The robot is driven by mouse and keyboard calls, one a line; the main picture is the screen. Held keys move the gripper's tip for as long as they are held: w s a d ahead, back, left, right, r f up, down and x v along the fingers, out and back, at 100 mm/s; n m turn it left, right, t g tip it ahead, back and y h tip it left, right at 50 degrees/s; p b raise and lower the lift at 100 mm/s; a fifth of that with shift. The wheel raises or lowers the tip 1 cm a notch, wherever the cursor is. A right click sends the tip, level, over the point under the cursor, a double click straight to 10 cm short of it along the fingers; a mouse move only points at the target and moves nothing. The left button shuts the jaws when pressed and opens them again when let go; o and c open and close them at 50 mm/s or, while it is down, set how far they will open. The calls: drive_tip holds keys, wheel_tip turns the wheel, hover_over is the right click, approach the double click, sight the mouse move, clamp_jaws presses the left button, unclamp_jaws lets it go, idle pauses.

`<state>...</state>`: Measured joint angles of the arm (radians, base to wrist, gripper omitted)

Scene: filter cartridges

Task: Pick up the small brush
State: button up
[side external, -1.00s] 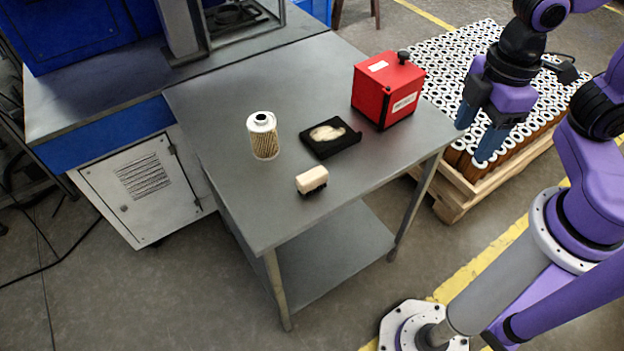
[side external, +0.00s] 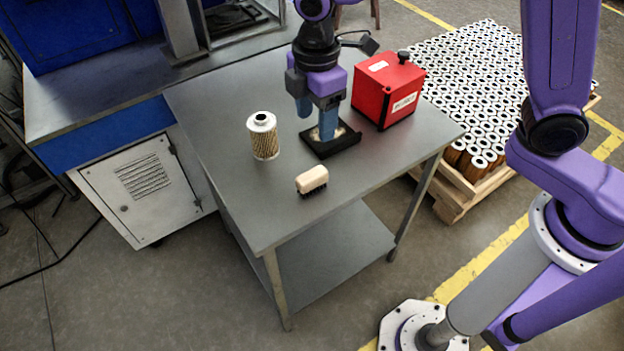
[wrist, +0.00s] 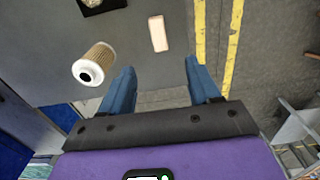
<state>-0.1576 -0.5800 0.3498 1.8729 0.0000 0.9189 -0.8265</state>
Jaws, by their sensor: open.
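The small brush (side external: 312,178) has a cream block top and dark bristles underneath. It stands bristles down on the grey table near its front edge. In the wrist view the brush (wrist: 158,33) shows as a pale rectangle beyond the fingertips, between their lines. My gripper (side external: 316,126) is open and empty, with blue fingers pointing down. In the side view it appears behind the brush, in front of part of the black tray, apart from the brush. Both fingers also show in the wrist view (wrist: 160,66).
A filter cartridge (side external: 264,142) stands upright left of my gripper. A black tray (side external: 342,147) with a pale patch inside lies behind the brush. A red box (side external: 385,95) stands at the back right. The table (side external: 240,215) is clear around the brush.

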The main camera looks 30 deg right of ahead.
sight(312, 175)
drive_tip(key=f, duration=1.7)
drive_tip(key=shift+w+a+f, duration=0.15)
drive_tip(key=shift+a+f, duration=0.1)
drive_tip(key=shift+f, duration=0.05)
drive_tip(key=c, duration=1)
